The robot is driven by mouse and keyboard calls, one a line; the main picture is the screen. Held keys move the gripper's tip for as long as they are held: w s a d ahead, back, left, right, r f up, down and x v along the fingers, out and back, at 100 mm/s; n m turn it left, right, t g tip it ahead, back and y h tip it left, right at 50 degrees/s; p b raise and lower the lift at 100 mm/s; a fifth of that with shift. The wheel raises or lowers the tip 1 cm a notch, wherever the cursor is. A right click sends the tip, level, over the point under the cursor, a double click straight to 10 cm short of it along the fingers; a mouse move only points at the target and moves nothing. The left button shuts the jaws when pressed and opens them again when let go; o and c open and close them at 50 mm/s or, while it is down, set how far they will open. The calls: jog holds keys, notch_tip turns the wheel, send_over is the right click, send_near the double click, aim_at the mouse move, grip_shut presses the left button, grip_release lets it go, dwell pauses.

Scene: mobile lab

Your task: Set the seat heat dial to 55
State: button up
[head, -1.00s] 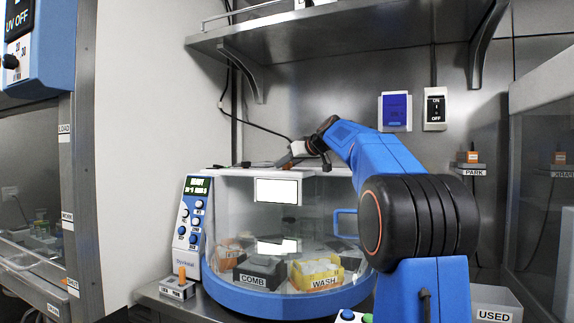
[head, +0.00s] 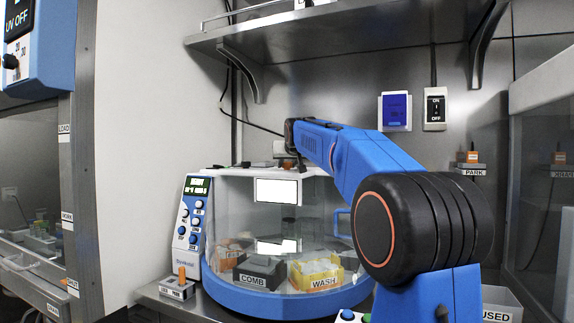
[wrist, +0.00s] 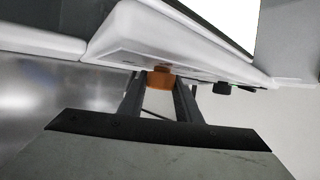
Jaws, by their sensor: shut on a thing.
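In the wrist view my gripper (wrist: 160,84) has its two dark fingers closed on a small orange knob-like piece (wrist: 160,79). The piece sits right at the lower edge of a white housing (wrist: 185,45); I cannot tell whether it is fixed to it. No scale or number shows on it, so I cannot confirm that it is the seat heat dial. In the head view the end of my arm is above the rear top of the white and blue machine (head: 285,298); my fingers are too small and partly hidden there.
The machine's control panel (head: 193,222) has a green display and several knobs. A small stand (head: 177,289) with an orange handle is at its left. A steel shelf (head: 330,30) hangs above. A COMB box (head: 258,280) and yellow WASH tray (head: 322,283) show inside the machine.

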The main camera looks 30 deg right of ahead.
jog(key=shift+a+m+g+h, duration=0.1)
jog(key=shift+m+g+h, duration=1.1)
jog(key=shift+m+h, duration=0.8)
jog(key=m+g+h, duration=0.2)
jog(key=m, duration=0.1)
jog(key=shift+w+g+h, duration=0.15)
jog(key=shift+g+h, duration=0.25)
jog(key=m+g+h, duration=0.1)
jog(key=m+g, duration=0.2)
jog(key=m+g+h, duration=0.1)
jog(key=m+g, duration=0.2)
jog(key=shift+f, duration=0.1)
jog(key=shift+m+g, duration=0.4)
jog(key=shift+g, duration=0.2)
jog(key=o, duration=1.1)
jog(key=shift+c, duration=0.2)
